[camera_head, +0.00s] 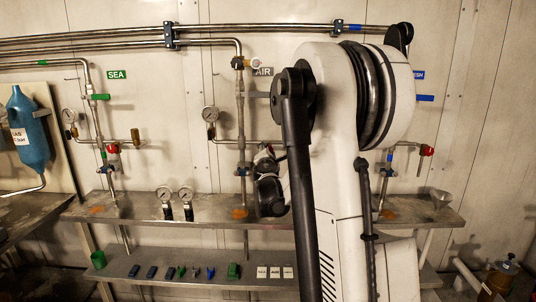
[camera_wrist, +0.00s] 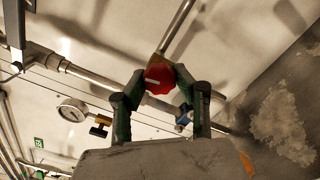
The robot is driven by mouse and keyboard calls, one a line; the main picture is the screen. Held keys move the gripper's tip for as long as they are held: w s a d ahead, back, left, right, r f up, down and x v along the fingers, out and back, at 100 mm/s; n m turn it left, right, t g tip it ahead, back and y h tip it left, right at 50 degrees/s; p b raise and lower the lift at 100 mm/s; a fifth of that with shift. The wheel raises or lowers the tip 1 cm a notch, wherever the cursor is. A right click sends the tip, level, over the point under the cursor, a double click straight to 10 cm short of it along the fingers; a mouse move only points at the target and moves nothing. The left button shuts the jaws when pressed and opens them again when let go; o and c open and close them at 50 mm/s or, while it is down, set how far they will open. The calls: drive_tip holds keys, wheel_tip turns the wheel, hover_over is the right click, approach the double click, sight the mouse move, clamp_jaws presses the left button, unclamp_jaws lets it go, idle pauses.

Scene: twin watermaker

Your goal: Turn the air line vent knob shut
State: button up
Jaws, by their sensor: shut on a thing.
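The red vent knob (camera_wrist: 159,79) shows in the upper middle of the wrist view, at the end of a pipe, with a pale mark on its face. My gripper (camera_wrist: 160,80) has one finger on each side of the knob and is shut on it. In the head view the AIR sign (camera_head: 263,72) and the air line's vertical pipe (camera_head: 240,110) stand left of my arm. My arm hides part of this line, and the red knob cannot be made out there.
A pressure gauge (camera_wrist: 72,110), a brass fitting (camera_wrist: 100,127) and a blue clamp (camera_wrist: 183,118) are close to my fingers. In the head view a steel shelf (camera_head: 140,208) with two gauges (camera_head: 175,195) runs below the pipes. The sea line (camera_head: 98,130) stands to the left.

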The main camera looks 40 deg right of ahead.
drive_tip(key=shift+m, duration=1)
drive_tip(key=o, duration=1.1)
drive_tip(key=shift+o, duration=0.2)
drive_tip(key=v, duration=1.2)
drive_tip(key=shift+a, duration=0.1)
